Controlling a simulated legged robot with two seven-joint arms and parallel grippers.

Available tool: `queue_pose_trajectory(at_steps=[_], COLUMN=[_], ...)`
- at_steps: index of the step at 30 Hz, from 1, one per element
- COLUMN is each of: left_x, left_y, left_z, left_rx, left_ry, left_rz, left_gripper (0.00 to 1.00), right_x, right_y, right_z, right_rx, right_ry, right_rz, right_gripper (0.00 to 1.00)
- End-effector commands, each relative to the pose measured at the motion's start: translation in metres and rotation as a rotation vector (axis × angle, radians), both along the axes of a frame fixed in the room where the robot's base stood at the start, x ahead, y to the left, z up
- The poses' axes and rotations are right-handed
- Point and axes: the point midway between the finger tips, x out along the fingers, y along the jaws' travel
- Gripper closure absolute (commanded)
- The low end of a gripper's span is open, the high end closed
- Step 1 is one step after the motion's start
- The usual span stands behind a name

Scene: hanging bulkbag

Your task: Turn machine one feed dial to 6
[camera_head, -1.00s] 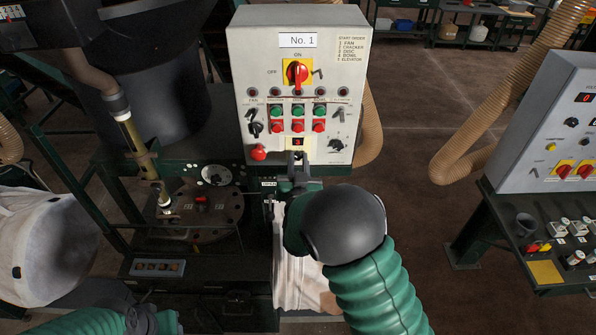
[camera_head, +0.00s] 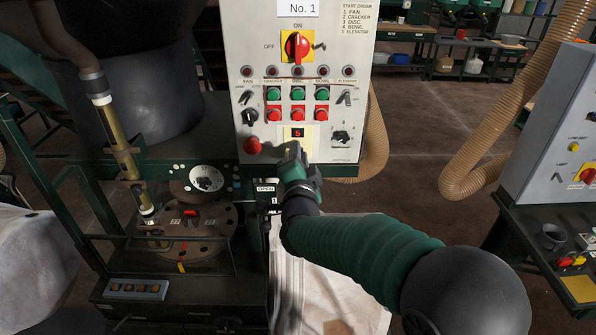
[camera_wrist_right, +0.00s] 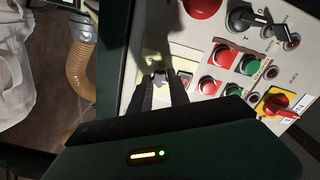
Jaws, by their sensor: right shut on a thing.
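The No. 1 control panel (camera_head: 345,110) is a pale box facing me. Its small display (camera_head: 297,132) reads a red 5. My right gripper (camera_head: 296,152) reaches up to the panel just below this display. In the right wrist view, its two dark fingers (camera_wrist_right: 160,84) are closed around the small grey feed dial (camera_wrist_right: 160,76), with the display (camera_wrist_right: 185,77) beside it. In the head view the gripper hides the dial. My left gripper is not in view.
A red button (camera_head: 252,145) sits left of my right gripper, and green and red push buttons (camera_head: 297,104) sit above it. A selector switch (camera_head: 341,137) is to the right. A ribbed tan hose (camera_head: 375,140) hangs beside the panel. A second panel (camera_head: 560,135) stands at the right.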

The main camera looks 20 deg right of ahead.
Motion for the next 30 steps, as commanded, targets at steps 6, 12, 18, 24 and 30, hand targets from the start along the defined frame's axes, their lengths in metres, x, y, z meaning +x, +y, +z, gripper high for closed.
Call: queue_pose_trajectory(at_steps=[6,12,18,24,30], left_x=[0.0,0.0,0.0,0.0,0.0], left_y=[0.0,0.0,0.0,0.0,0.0], left_z=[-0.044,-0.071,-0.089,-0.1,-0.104], left_rx=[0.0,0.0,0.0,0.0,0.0], left_ry=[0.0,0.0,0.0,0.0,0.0], left_rz=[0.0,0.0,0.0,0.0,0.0], left_gripper=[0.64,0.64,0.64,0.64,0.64], right_x=[-0.001,0.0,0.0,0.0,0.0], right_y=[-0.001,0.0,-0.001,-0.001,0.0], right_z=[-0.012,-0.013,-0.012,-0.012,-0.011], right_rx=[0.199,0.368,0.499,0.584,0.625], right_ry=[-0.052,-0.097,-0.133,-0.154,-0.165], right_rz=[-0.001,-0.001,-0.003,-0.003,-0.004], right_gripper=[1.0,1.0,1.0,1.0,1.0])
